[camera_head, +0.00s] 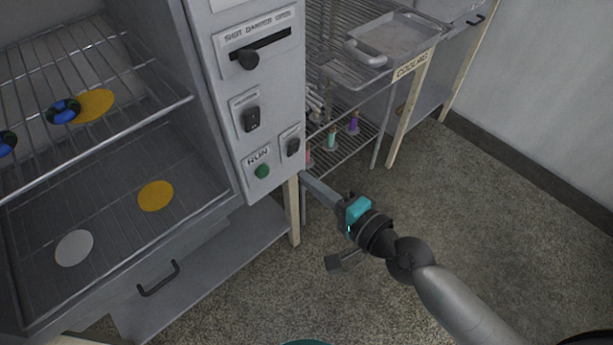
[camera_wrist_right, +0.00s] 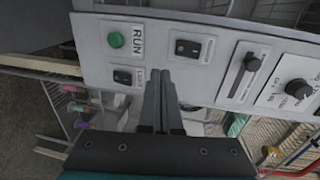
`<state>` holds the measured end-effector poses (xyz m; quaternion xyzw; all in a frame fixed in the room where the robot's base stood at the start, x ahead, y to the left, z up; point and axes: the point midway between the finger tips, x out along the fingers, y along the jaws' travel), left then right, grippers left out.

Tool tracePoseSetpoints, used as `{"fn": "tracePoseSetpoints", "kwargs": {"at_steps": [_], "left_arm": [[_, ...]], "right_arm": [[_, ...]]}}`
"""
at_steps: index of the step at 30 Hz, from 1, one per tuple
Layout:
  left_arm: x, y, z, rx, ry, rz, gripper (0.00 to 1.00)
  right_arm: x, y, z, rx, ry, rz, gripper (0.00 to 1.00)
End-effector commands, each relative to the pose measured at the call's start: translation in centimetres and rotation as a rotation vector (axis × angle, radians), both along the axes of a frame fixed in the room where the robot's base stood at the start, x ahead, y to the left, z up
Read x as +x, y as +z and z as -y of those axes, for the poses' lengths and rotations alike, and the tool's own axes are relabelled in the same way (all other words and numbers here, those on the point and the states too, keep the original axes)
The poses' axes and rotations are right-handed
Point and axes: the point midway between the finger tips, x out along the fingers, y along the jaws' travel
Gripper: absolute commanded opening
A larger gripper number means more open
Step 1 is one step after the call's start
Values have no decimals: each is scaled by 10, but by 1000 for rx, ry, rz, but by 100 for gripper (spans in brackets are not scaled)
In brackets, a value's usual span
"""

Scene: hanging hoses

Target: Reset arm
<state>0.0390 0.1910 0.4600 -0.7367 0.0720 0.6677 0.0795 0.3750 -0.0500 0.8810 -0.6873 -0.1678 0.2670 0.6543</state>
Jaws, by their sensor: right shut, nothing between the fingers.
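My right arm comes in from the lower right in the head view. Its gripper (camera_head: 308,181) points up and left, its fingertips beside the lower right corner of the grey control panel (camera_head: 218,105). In the right wrist view the two fingers (camera_wrist_right: 164,80) are together and empty, in front of the panel's lower edge. I cannot tell whether they touch the panel. The green RUN button (camera_head: 261,171) is left of the fingertips in the head view; it also shows in the wrist view (camera_wrist_right: 116,40). My left gripper is not in view.
A wire-rack cabinet (camera_head: 120,62) at left holds blue-black rings (camera_head: 63,111) and yellow and white discs. The panel has a damper slider (camera_head: 248,58) and rocker switches (camera_head: 251,119). A cooling rack with a metal tray (camera_head: 398,38) stands behind. The floor at right is clear.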

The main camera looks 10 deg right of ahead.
Motion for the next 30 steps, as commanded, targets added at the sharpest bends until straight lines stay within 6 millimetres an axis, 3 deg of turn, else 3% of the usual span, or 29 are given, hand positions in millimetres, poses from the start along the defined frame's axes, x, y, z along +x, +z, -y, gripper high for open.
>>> {"fn": "tracePoseSetpoints", "kwargs": {"at_steps": [14,17,20,23,26,30], "left_arm": [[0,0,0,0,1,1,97],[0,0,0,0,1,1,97],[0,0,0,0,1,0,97],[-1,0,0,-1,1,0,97],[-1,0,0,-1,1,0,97],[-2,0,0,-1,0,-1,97]], "right_arm": [[0,-1,0,-2,-1,-1,0],[1,-12,4,-37,-8,-6,0],[3,-46,16,-142,-27,-19,0],[-1,-100,36,-316,-40,-50,0],[-15,-160,59,-515,-27,-95,0],[-52,-237,89,-778,43,-173,0]]}}
